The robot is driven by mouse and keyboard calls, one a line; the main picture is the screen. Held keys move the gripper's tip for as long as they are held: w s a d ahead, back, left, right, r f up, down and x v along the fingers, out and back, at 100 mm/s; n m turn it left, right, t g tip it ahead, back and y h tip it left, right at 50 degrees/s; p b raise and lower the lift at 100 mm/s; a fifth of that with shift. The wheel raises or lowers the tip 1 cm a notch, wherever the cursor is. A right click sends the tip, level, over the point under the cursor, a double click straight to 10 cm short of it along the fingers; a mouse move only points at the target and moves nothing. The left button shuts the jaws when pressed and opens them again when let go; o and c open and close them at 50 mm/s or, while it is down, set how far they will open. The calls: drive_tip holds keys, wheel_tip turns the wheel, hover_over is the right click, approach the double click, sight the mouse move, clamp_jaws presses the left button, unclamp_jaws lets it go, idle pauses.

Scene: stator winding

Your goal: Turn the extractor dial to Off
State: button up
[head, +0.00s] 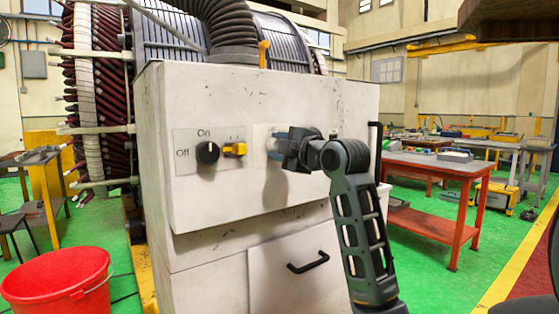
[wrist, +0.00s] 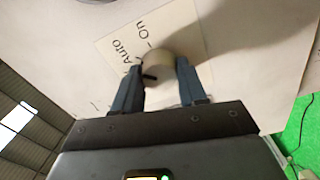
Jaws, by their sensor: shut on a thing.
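A pale round dial (wrist: 158,66) with a dark pointer mark sits on a cream plate (wrist: 118,28) in the wrist view. The plate reads "Auto" and "On"; no "Off" label shows there. The pointer mark is on the dial's lower left in that view, not at "On". My gripper (wrist: 161,73) is shut on the dial, one finger on each side. In the head view, my gripper (head: 284,145) is at the right-hand plate (head: 259,135) on the white cabinet (head: 290,100) and hides most of its dial.
Left of my gripper, a black knob (head: 208,152) marked "On" and "Off" and a yellow switch (head: 235,150) share another plate. A cabinet handle (head: 308,263) is below. A red bucket (head: 58,280) stands at front left, a red workbench (head: 436,168) at right.

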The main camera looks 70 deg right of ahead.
drive_tip(key=shift+f+n+b, duration=0.15)
drive_tip(key=shift+n+b, duration=2.85)
drive_tip(key=shift+n, duration=0.8)
drive_tip(key=o, duration=1.1)
drive_tip(key=shift+c, duration=0.2)
drive_tip(key=v, duration=0.8)
drive_tip(key=shift+w+d, duration=0.1)
drive_tip(key=shift+w, duration=0.05)
